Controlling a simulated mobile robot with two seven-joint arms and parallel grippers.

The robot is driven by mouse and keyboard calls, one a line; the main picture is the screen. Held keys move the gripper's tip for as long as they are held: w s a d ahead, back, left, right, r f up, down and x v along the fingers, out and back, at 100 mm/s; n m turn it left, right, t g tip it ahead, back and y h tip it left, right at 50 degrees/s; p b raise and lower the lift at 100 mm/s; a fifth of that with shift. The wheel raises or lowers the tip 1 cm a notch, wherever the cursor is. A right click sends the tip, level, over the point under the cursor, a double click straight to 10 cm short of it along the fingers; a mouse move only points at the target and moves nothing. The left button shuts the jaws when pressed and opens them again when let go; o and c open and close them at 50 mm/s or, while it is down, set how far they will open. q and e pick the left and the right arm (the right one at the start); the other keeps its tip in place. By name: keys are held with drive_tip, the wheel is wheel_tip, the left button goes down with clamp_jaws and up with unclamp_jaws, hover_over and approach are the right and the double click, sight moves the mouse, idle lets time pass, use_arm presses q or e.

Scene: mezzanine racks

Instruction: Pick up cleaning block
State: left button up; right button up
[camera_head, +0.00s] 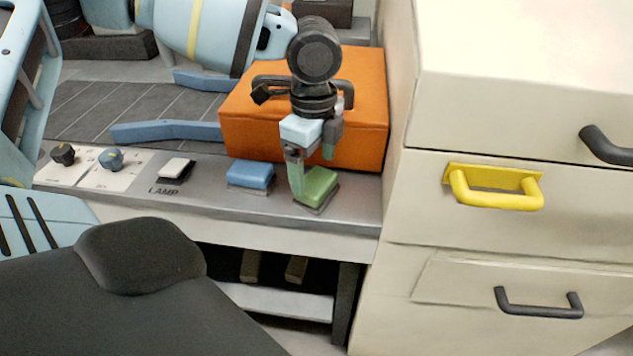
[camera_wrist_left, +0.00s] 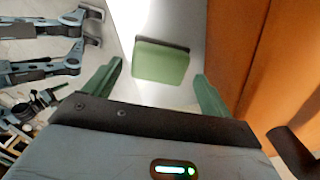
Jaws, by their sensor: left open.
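A green block (camera_head: 318,187) with a dark base lies on the grey ledge (camera_head: 215,200), in front of the orange box. A similar blue block (camera_head: 250,175) lies to its left. The frames do not show which is the cleaning block. My left gripper (camera_head: 311,170) points down at the green block, its green fingers apart and partly hiding it. In the left wrist view, the green block (camera_wrist_left: 160,62) shows between and beyond the open fingers (camera_wrist_left: 159,72), with nothing held. I cannot tell whether a finger touches it. My right gripper is not in view.
The orange box (camera_head: 250,135) stands close behind the green block. A cream drawer cabinet (camera_head: 500,230) with a yellow handle (camera_head: 497,190) rises to the right. A white switch (camera_head: 176,169) and knobs (camera_head: 111,159) sit left along the ledge.

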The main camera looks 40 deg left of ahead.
sight(315, 179)
use_arm(q)
wheel_tip(315, 179, down, 4)
drive_tip(key=shift+f, duration=0.1)
drive_tip(key=shift+d, duration=0.1)
drive_tip(key=shift+c, duration=0.2)
drive_tip(key=c, duration=0.6)
drive_tip(key=shift+c, duration=0.2)
